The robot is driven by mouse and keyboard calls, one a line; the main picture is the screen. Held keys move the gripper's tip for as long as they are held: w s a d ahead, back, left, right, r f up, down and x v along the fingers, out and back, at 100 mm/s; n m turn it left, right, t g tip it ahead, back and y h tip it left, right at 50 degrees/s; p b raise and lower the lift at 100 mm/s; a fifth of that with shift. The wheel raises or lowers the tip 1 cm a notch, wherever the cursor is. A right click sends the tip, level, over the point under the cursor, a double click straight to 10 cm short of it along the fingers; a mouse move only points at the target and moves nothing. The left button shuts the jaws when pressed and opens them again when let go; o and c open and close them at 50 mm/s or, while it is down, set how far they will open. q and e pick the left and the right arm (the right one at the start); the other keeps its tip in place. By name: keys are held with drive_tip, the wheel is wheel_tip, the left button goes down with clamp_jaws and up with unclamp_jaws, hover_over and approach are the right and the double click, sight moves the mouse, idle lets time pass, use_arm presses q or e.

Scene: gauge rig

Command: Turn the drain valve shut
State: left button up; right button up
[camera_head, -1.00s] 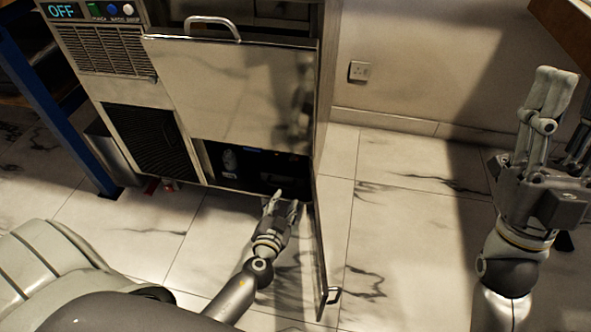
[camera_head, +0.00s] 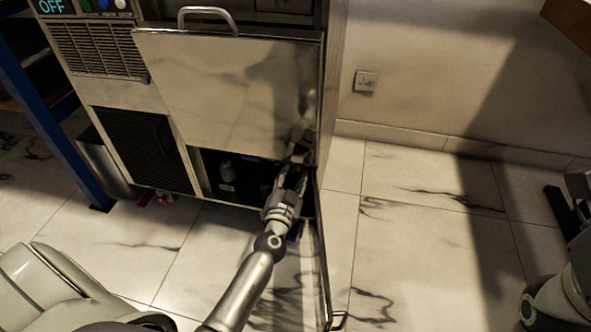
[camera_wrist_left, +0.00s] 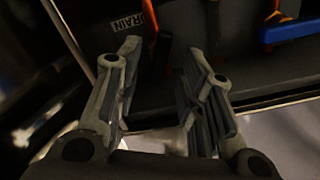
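In the left wrist view a white DRAIN label (camera_wrist_left: 128,22) is on the dark panel. Beside it a dim red-orange handle (camera_wrist_left: 158,52), apparently the drain valve's, stands roughly upright in the picture. My left gripper (camera_wrist_left: 160,46) is open, its two fingertips on either side of this handle; I cannot tell whether they touch it. In the head view the left gripper (camera_head: 291,174) reaches into the low dark opening of the steel machine (camera_head: 225,90), and the valve is not clear there. My right gripper (camera_head: 578,195) is partly cut off at the right edge; its fingers are unclear.
A blue handle (camera_wrist_left: 292,28) on an orange stem is to the right in the wrist view. An open door (camera_head: 322,265) with a bar handle stands just right of my left arm. A blue post (camera_head: 50,120) is at left. Tiled floor (camera_head: 420,240) lies clear to the right.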

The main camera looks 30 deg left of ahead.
use_arm(q)
drive_tip(key=shift+x, duration=1.4)
clamp_jaws()
